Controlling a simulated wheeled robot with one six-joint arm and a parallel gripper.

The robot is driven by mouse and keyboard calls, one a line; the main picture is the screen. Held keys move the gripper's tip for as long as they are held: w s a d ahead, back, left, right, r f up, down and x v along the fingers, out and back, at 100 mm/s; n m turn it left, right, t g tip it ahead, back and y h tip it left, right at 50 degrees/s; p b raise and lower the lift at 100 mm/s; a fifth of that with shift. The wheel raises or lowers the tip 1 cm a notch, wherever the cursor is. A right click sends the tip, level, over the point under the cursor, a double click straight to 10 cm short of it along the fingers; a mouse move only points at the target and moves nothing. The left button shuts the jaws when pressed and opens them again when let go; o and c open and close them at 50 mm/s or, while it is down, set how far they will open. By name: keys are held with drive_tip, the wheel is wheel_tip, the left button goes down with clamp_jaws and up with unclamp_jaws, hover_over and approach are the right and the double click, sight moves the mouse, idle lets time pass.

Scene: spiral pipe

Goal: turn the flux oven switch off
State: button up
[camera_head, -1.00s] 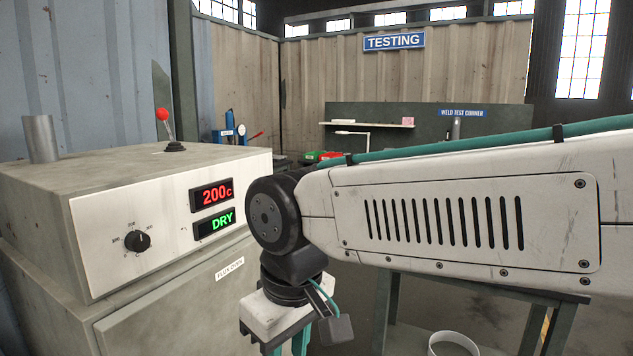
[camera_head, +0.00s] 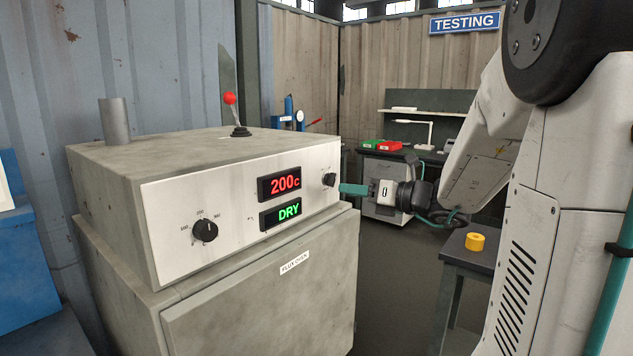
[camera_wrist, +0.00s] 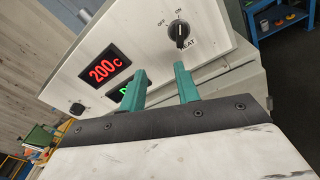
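The flux oven (camera_head: 190,280) has a white front panel with a red "200c" display (camera_head: 279,184) and a green "DRY" display (camera_head: 280,214). The oven switch is a black rotary knob (camera_head: 329,180) at the panel's right end. In the wrist view the knob (camera_wrist: 180,33) carries the labels OFF, ON and HEAT; its long grip lies roughly in line with ON. My gripper (camera_head: 345,188) points at the panel just right of the knob. In the wrist view its teal fingers (camera_wrist: 160,69) are apart and empty, with the knob beyond them; contact is not visible.
A second black dial (camera_head: 205,230) sits at the panel's left. A red-tipped lever (camera_head: 231,105) and a metal cylinder (camera_head: 115,121) stand on the oven top. A dark table (camera_head: 460,250) with a yellow ring (camera_head: 475,241) stands at right. Floor between oven and table looks clear.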

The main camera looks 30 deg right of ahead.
sight(335, 180)
drive_tip(key=w, duration=0.2)
drive_tip(key=w+m, duration=0.1)
drive_tip(key=w, duration=0.2)
drive_tip(key=w+m+t+h, duration=0.1)
drive_tip(key=w, duration=0.1)
drive_tip(key=shift+w+d+r, duration=0.1)
drive_tip(key=shift+w+d, duration=0.3)
drive_tip(key=c, duration=0.6)
